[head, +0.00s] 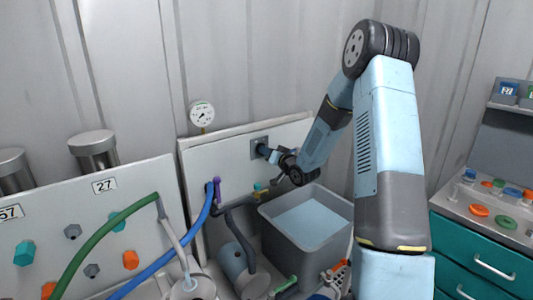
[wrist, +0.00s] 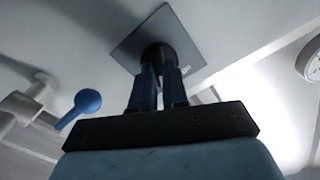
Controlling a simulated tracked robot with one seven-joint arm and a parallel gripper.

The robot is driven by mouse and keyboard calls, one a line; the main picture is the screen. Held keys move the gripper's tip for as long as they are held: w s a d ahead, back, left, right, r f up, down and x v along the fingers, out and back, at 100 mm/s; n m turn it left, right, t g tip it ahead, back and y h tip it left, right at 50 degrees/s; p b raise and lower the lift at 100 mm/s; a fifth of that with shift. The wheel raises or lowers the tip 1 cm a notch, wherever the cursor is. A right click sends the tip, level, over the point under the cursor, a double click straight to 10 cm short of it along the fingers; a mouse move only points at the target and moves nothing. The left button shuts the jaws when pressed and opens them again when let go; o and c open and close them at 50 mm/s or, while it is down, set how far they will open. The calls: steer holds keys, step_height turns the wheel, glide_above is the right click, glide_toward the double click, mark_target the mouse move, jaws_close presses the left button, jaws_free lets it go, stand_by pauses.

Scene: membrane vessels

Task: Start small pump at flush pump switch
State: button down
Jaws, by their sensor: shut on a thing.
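The flush pump switch is a dark square plate (head: 257,147) on the upper part of the white panel, with a dark knob in its middle. In the wrist view the plate (wrist: 188,28) is tilted and the round dark knob (wrist: 158,53) sits between my fingers. My gripper (head: 267,152) reaches the switch from the right in the head view. In the wrist view my gripper (wrist: 159,72) has both fingertips at the knob, shut on it. The fingers hide part of the knob, and I cannot tell its setting.
A gauge (head: 202,113) stands above the panel. Below my gripper is a grey tank (head: 325,241) of water. A blue hose (head: 190,248) and a green hose (head: 105,233) run at left. A teal drawer cabinet (head: 480,262) stands at right.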

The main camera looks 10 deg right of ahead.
steer(key=shift+d+f+m, duration=0.1)
steer(key=shift+m, duration=0.3)
steer(key=c, duration=1.1)
jaws_free()
steer(key=shift+c, duration=0.2)
steer(key=v, duration=1.3)
steer(key=shift+s, duration=0.4)
